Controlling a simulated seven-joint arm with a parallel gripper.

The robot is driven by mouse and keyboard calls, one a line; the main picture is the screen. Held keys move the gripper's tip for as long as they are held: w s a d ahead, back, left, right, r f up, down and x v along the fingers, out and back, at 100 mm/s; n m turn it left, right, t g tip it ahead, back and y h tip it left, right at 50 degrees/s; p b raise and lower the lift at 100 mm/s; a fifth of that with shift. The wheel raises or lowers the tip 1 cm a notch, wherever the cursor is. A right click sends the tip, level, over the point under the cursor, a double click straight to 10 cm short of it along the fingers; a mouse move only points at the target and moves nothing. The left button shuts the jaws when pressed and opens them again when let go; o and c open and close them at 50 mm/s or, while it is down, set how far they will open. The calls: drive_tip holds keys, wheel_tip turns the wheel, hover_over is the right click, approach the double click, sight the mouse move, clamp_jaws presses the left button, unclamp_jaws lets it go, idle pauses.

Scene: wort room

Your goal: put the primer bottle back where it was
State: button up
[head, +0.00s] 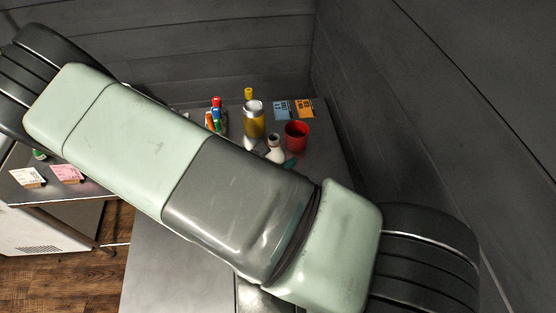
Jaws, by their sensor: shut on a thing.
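My arm crosses the head view from upper left to lower right and hides much of the table. I cannot make out my gripper or what it holds; they seem to be behind the arm. A small white bottle with a dark top (275,147) shows just past the arm's edge, its lower part hidden. A small teal patch (290,163) lies beside it, too little visible to identify. No readable label shows which thing is the primer bottle.
A yellow jar with a pale lid (254,122), a red cup (297,134), a yellow-capped item (249,94) and several coloured bottles or markers (216,117) stand on the dark table (330,160). Blue (281,110) and orange (305,108) cards lie behind. Walls close the back and right.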

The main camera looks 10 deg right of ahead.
drive_tip(key=shift+f, duration=0.75)
drive_tip(key=shift+f, duration=0.15)
drive_tip(key=o, duration=1.2)
